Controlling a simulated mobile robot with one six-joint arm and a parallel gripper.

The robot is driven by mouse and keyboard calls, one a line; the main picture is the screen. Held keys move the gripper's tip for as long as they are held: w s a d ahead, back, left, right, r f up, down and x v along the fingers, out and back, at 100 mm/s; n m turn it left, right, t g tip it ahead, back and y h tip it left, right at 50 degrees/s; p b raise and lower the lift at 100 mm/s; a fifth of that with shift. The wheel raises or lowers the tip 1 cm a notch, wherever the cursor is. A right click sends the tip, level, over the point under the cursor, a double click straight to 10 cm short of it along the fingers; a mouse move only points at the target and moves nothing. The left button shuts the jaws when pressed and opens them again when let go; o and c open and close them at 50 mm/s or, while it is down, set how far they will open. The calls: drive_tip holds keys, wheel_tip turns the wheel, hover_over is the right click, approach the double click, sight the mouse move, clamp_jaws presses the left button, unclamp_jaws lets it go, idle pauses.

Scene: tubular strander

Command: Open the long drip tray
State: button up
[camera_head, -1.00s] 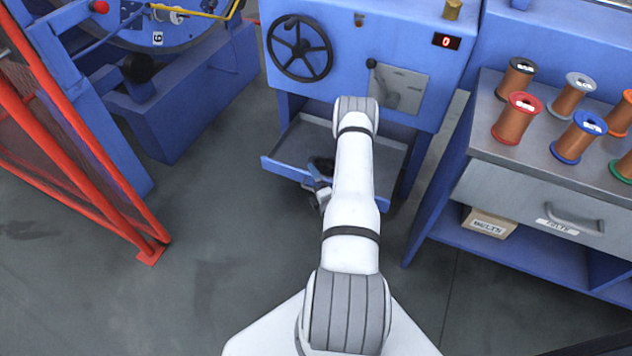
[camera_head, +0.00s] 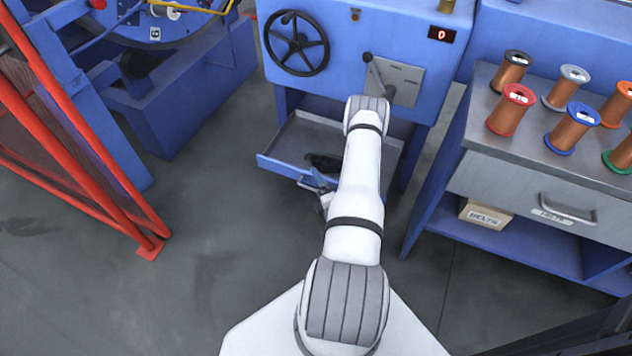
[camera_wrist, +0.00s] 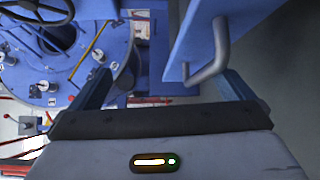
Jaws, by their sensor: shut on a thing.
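The long drip tray (camera_head: 283,148) is a shallow blue tray with a grey inside, low under the blue machine cabinet. It stands partly pulled out, and its front edge juts toward me. My gripper (camera_head: 318,184) is at the tray's front, partly hidden by my arm. In the wrist view, the tray's blue front (camera_wrist: 192,42) and its grey bar handle (camera_wrist: 214,62) show by the right finger. My gripper (camera_wrist: 168,76) is shut on this handle; the exact contact is hard to see. The tray's right part is hidden behind my arm.
A red mesh guard (camera_head: 120,190) stands at left. At right is a bench (camera_head: 490,150) with copper spools, a closed drawer (camera_head: 530,195) and a box (camera_head: 485,214) on its shelf. The cabinet has a handwheel (camera_head: 296,43) and a lever (camera_head: 374,72). Floor before the tray is clear.

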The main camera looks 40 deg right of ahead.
drive_tip(key=shift+v, duration=1.5)
drive_tip(key=shift+c, duration=1.1)
drive_tip(key=shift+s+a, duration=0.15)
drive_tip(key=shift+s, duration=0.2)
drive_tip(key=c, duration=0.9)
drive_tip(key=shift+o, duration=0.2)
drive_tip(key=shift+s+a+f, duration=0.2)
drive_tip(key=shift+s, duration=0.1)
